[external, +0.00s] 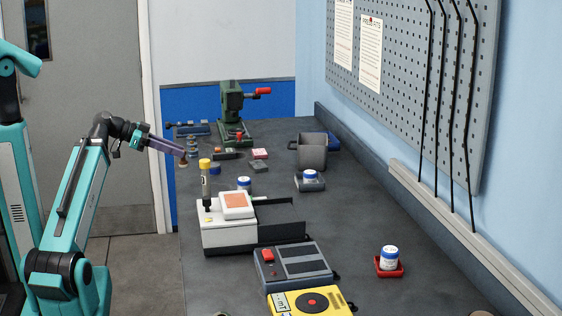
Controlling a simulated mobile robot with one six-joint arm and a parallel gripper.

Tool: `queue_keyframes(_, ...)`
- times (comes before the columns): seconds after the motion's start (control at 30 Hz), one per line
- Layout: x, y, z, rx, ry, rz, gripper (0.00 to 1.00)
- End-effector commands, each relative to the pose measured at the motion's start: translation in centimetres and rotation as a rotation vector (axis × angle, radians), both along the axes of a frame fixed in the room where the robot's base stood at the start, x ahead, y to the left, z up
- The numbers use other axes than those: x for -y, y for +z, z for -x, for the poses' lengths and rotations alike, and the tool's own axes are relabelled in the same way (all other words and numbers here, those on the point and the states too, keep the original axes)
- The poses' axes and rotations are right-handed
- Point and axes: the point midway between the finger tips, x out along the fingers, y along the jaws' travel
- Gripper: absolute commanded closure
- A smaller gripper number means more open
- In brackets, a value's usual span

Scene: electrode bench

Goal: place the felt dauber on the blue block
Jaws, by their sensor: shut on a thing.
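My gripper (181,157) is at the end of my arm, in the air at the left edge of the bench. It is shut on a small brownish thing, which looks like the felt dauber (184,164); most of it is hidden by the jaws. A small blue block (214,170) sits on the bench to the right of my gripper and a little lower in the picture. It is partly hidden behind a yellow-capped tube (205,166). The dauber is apart from the block.
The tube stands upright on a white device (228,234). A green press (232,108) stands at the back. The bench's right middle is clear.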

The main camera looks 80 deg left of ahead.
Motion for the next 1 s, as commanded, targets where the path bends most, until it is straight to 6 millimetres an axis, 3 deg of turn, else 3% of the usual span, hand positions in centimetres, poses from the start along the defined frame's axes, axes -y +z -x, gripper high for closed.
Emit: queue_keyframes(1.0, -3.1, 0.1, -2.6, 0.002, -0.001, 0.002, 1.0)
